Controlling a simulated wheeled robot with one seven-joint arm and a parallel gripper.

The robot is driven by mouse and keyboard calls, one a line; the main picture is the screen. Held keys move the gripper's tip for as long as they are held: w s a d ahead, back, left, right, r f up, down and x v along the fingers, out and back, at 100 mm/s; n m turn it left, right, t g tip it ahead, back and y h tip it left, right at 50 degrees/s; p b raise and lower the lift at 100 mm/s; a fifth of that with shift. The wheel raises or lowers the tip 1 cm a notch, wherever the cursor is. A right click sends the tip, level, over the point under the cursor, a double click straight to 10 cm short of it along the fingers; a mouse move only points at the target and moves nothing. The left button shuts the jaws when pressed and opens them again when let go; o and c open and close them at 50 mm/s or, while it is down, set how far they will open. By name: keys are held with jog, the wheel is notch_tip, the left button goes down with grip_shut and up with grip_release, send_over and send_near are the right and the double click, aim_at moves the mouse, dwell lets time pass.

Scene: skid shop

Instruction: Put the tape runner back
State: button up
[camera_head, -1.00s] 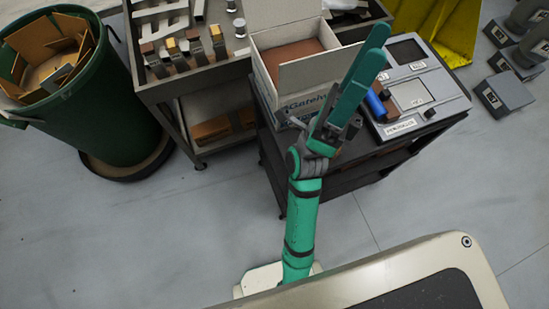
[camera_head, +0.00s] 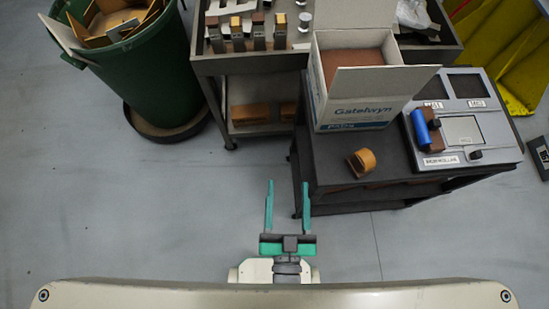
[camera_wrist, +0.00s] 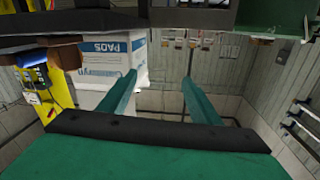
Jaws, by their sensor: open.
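A small orange-brown rounded item (camera_head: 362,160), which looks like the tape runner, lies on the dark cart top (camera_head: 325,170) in front of the white carton. I cannot read a name on it. A grey holder panel (camera_head: 488,130) with dark recesses and labels lies to its right on the same cart. A blue roller with a brown part (camera_head: 424,130) rests on the panel's left side. My gripper (camera_head: 287,190) is open and empty, low in front of the cart and left of it. Its two green fingers also show in the wrist view (camera_wrist: 160,85), with nothing between them.
A white carton (camera_head: 358,112) stands open on the cart and shows upside down in the wrist view (camera_wrist: 108,65). A grey cart (camera_head: 215,66) with several block tools stands behind left. A green bin (camera_head: 140,75) stands at far left. The floor between is clear.

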jog(key=s+a+f+n+g, duration=0.1)
jog(key=s+a+f+g, duration=0.1)
jog(key=s+f, duration=0.3)
jog(key=shift+s+a+n+g+y, duration=0.3)
jog(key=shift+s+a+n+g, duration=0.1)
jog(key=shift+s+a, duration=0.25)
jog(key=shift+r, duration=0.1)
dwell(0.5)
